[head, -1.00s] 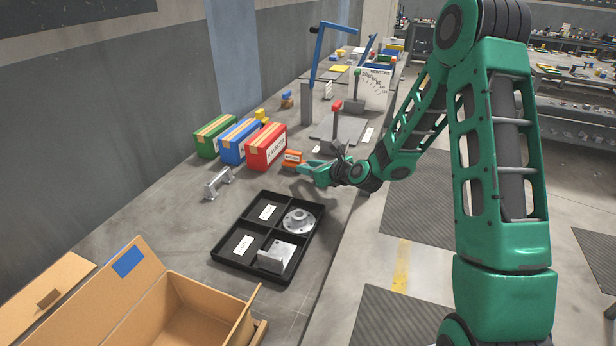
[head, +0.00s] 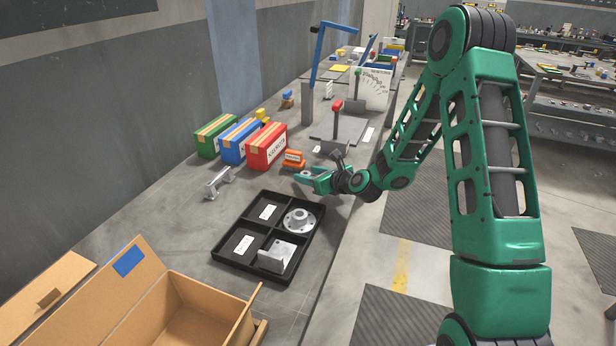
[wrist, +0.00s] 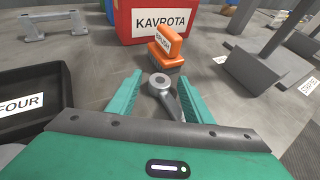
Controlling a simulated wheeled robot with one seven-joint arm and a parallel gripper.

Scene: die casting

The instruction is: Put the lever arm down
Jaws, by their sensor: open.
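The lever arm (wrist: 164,92), a grey metal piece with a ring-shaped end and a curved arm, lies between the two fingers of my gripper in the wrist view. Its rear part is hidden by the gripper body. My gripper (wrist: 153,98) is open, with a green finger on each side and a gap beside the lever's ring. The lever appears to rest at table level, but I cannot tell whether its hidden part touches a finger. In the head view my gripper (head: 304,181) is low over the table, just behind the black tray; the lever cannot be made out there.
An orange-handled brush (wrist: 166,45) stands just beyond the lever, before the red KAVROTA box (wrist: 150,18). The black divided tray (head: 226,263) holds a flange (head: 299,220) and a bracket (head: 276,257). A grey part (head: 219,183) lies left. An open carton (head: 200,310) is in front.

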